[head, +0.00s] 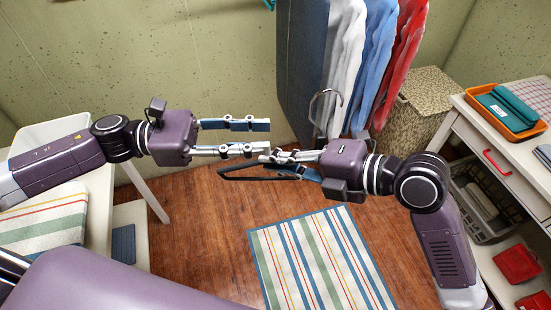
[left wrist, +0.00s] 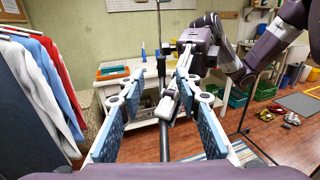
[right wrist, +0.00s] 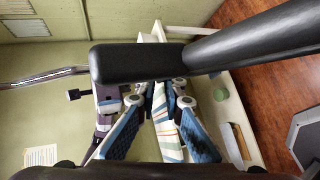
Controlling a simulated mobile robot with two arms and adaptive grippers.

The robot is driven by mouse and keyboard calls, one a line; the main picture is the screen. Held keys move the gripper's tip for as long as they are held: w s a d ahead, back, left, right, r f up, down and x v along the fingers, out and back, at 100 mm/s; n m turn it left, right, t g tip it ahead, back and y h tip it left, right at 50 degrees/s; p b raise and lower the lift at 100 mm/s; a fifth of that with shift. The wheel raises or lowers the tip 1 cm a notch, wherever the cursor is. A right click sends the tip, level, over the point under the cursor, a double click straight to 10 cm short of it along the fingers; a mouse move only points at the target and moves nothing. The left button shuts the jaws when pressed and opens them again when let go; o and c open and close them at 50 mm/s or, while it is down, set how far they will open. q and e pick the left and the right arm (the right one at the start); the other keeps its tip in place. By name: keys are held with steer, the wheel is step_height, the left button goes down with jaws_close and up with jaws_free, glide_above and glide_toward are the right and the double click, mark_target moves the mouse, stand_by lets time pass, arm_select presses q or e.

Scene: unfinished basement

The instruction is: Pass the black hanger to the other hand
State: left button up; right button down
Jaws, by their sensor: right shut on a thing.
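The black hanger (head: 240,175) is in my right gripper (head: 276,162), which is shut on it. Its dark end sticks out to the left of the right fingers, and its metal hook (head: 326,97) rises above that gripper. In the right wrist view the hanger (right wrist: 135,63) crosses close in front of the camera and hides the right fingertips. My left gripper (head: 266,138) is open and faces the right one, its lower finger just above the hanger's dark end. In the left wrist view the hanger (left wrist: 167,106) shows between the spread left fingers; I cannot tell whether they touch it.
Clothes (head: 345,60) hang behind the grippers by a speckled box (head: 418,105). A white table (head: 95,185) stands left, and a drawer unit (head: 500,150) with an orange tray (head: 517,125) right. A striped rug (head: 318,262) lies on the floor below.

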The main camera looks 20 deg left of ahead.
arm_select(q)
steer(key=w+a+f+n+t+y, duration=0.6)
steer(key=w+a+f+n+t, duration=0.3)
steer(key=w+a+f+n, duration=0.55)
steer(key=s+a+f+n+y, duration=0.2)
steer(key=a+f+n+y, duration=0.2)
steer(key=f+n, duration=0.6)
steer(key=s+a+f+n+y, duration=0.1)
steer(key=a+f+n+y, duration=0.4)
steer(key=f, duration=0.9)
steer(key=s+d+f+n+g+y, duration=0.3)
steer(key=s+f+n+g, duration=0.65)
steer(key=s+f, duration=1.25)
steer(key=s+d+f+n+g, duration=0.1)
steer(key=s+d+f+n, duration=0.2)
steer(key=s, duration=0.5)
steer(key=s+d+f+n+g, duration=0.1)
steer(key=s+d+f+n, duration=0.2)
steer(key=s, duration=0.4)
steer(key=s+d+f+n+g, duration=0.1)
steer(key=s+d+f+n, duration=0.2)
steer(key=s+d+f, duration=0.2)
steer(key=s+f, duration=0.1)
steer(key=s, duration=0.2)
steer(key=shift+s+d+f+h, duration=0.15)
steer(key=shift+s+d+h, duration=0.1)
steer(key=shift+s+h, duration=0.05)
steer(key=shift+g, duration=0.25)
